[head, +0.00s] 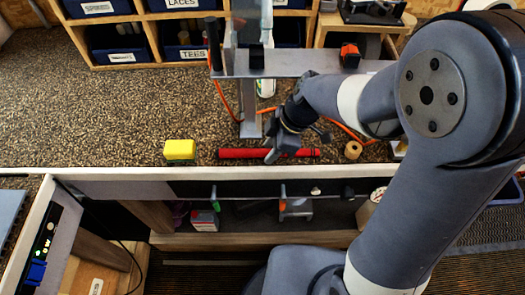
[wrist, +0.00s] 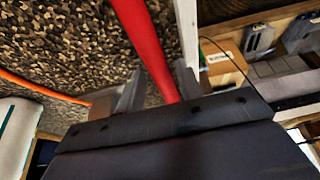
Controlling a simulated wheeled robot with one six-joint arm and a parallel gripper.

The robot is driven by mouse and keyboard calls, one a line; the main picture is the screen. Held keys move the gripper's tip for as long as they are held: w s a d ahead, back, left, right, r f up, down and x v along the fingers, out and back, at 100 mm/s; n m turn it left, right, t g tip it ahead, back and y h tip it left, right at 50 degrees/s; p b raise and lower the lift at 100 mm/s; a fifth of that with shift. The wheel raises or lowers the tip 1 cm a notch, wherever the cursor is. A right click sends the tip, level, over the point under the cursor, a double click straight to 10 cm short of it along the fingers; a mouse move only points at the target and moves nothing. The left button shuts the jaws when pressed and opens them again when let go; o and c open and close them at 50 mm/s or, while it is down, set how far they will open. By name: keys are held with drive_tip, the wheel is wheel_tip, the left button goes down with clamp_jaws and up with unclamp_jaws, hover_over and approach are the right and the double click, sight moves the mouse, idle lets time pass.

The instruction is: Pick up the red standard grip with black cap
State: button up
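The red grip (head: 240,153) lies lengthwise on the speckled bench, near its front edge. A small dark piece shows by its left end in the head view, but I cannot tell if it is the black cap. My gripper (head: 292,146) is low over the right half of the grip and hides part of it. In the wrist view the red grip (wrist: 143,40) runs between the two fingers of my gripper (wrist: 157,82). The fingers stand apart with a gap on each side of the grip, and its near end is hidden behind the gripper body.
A yellow block (head: 180,150) sits left of the grip, and a tan tape roll (head: 353,150) sits to its right. An orange cord (head: 222,98) and a metal stand (head: 285,66) are behind. The bench's front edge (head: 120,172) is close. The left bench is clear.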

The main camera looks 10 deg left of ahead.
drive_tip(key=c, duration=0.7)
drive_tip(key=shift+o, duration=0.2)
